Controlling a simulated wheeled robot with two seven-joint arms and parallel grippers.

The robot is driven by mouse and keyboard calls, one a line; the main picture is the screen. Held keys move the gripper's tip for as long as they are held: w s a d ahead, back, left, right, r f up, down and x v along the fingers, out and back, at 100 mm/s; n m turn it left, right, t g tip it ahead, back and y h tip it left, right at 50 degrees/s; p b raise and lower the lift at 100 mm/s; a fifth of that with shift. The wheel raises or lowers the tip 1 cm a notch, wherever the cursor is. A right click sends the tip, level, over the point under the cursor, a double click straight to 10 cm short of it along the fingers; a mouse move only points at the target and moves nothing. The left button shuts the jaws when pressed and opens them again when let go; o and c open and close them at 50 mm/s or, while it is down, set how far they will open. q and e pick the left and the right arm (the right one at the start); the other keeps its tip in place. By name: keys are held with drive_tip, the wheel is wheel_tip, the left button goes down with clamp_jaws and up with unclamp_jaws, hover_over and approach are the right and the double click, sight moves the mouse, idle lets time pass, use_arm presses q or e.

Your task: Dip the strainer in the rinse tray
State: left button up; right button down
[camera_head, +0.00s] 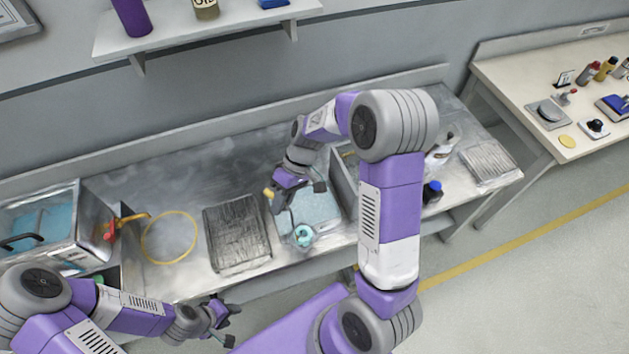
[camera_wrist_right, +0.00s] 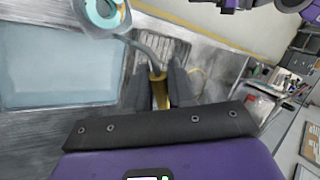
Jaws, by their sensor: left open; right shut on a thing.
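The strainer (camera_head: 303,236) has a round clear basket with a teal ring-shaped thing in it. The strainer also shows at the top of the right wrist view (camera_wrist_right: 103,14), with a grey stem and a brass-coloured handle. My right gripper (camera_wrist_right: 158,92) is shut on that handle. The rinse tray (camera_head: 322,207), pale blue inside, lies below my right gripper in the head view; it also fills the left of the wrist view (camera_wrist_right: 60,65). The basket overlaps the tray's near edge in the head view; its height is unclear. My left gripper (camera_head: 222,316) is open and empty, by the bench's front.
A ribbed grey rack (camera_head: 237,234) lies left of the tray. A yellow hose loop (camera_head: 168,238) and a metal tank with blue liquid (camera_head: 42,222) are further left. A blue-capped bottle (camera_head: 432,191) and another rack (camera_head: 490,161) are at the right. The bench behind the ribbed rack is clear.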

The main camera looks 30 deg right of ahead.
sight(303, 236)
drive_tip(key=s+d+r+n+h+p, duration=0.1)
drive_tip(key=d+r+n+h+p, duration=0.2)
drive_tip(key=n, duration=0.7)
drive_tip(key=s+d+n+h+p, duration=0.1)
drive_tip(key=d+n+h+p, duration=0.15)
drive_tip(key=n+h, duration=0.55)
drive_tip(key=s+d+r+n+h+p, duration=0.15)
drive_tip(key=n+p, duration=0.25)
drive_tip(key=n, duration=0.8)
wheel_tip(303, 236, down, 13)
drive_tip(key=b, duration=1.1)
drive_tip(key=shift+w+h, duration=0.25)
drive_tip(key=shift+h, duration=0.1)
idle(2.6)
